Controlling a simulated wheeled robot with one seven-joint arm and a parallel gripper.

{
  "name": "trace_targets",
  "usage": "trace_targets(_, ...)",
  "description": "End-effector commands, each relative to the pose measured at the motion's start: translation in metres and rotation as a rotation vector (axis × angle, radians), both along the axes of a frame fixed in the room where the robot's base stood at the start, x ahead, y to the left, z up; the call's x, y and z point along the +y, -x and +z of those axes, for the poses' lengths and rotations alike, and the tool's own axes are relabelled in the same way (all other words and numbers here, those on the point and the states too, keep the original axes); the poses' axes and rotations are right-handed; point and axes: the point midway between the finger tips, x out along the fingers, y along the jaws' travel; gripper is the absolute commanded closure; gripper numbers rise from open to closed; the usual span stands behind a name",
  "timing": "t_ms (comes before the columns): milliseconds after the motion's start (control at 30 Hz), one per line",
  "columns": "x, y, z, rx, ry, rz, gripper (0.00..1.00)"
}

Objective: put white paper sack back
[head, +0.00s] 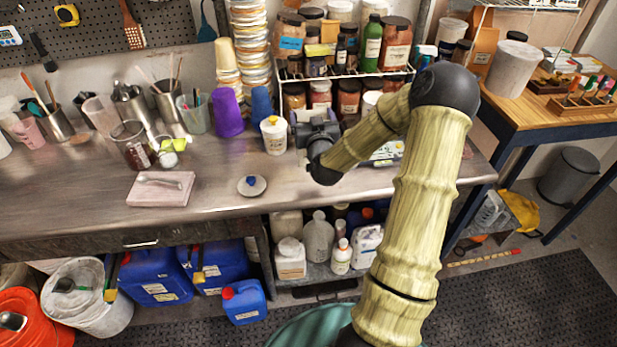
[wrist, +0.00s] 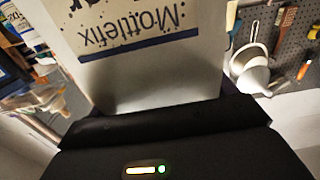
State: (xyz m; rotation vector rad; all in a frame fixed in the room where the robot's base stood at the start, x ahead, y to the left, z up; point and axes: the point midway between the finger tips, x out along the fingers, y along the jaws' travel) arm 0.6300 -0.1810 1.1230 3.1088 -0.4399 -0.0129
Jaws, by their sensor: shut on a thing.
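A white paper sack (wrist: 150,78) with a blue stripe and dark "Mottlefix" lettering fills the middle of the wrist view, its lettering upside down there. My gripper (wrist: 160,115) is shut on it; the dark jaws cross its near end. In the head view my gripper (head: 312,135) is above the back of the steel bench, in front of the wire rack. There the sack is mostly hidden by my gripper; a pale patch just above may be part of it. I cannot tell whether the sack touches anything.
A white tub (head: 274,136) stands close left of my gripper, with a purple cup (head: 228,112) farther left. The wire rack (head: 345,76) behind is crowded with jars.

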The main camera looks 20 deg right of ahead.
Motion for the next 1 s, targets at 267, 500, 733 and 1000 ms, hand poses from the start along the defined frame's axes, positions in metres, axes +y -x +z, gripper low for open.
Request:
trace_targets(267, 0.0, 0.0, 0.0, -0.001, 0.0, 0.0, 0.64)
trace_targets(500, 0.0, 0.0, -0.021, 0.003, -0.004, 0.0, 0.64)
trace_targets(733, 0.0, 0.0, -0.052, 0.001, -0.002, 0.0, 0.64)
trace_targets(1000, 0.0, 0.0, -0.058, -0.002, 0.001, 0.0, 0.64)
